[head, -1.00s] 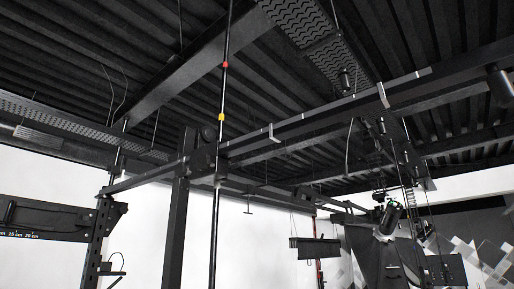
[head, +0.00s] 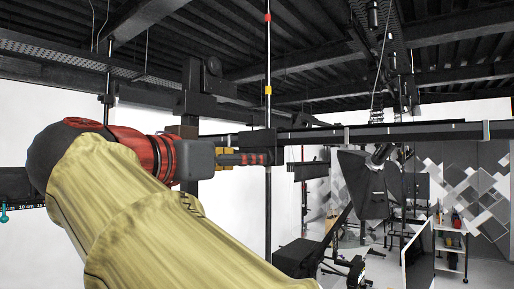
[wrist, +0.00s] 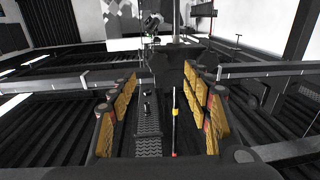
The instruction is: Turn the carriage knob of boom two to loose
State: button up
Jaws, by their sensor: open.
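My gripper (head: 262,158) reaches right, level with a dark horizontal boom (head: 400,132), and its tips overlap a thin vertical pole (head: 268,55) with red and yellow bands. I cannot tell whether they touch. In the wrist view my gripper (wrist: 162,82) is open, its yellow-padded fingers apart with nothing gripped. The banded pole (wrist: 175,120) shows between the fingers, with dark boom parts beyond. A dark round knob-like disc (head: 213,66) sits on the upright post left of the pole. No label shows which boom is number two, and the knob's setting cannot be read.
Dark ceiling beams (head: 300,70) run overhead. A black lamp head (head: 362,180) hangs on the right, and a white shelf (head: 450,245) stands beyond. A ruler-marked bar (head: 20,185) is at the far left. White wall lies behind the post.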

jog(key=p+x, duration=0.2)
jog(key=x, duration=0.5)
jog(key=shift+w+d, duration=0.2)
jog(key=shift+d, duration=0.15)
jog(key=shift+a, duration=0.1)
jog(key=shift+c, duration=0.3)
jog(key=shift+c, duration=0.7)
jog(key=c, duration=1)
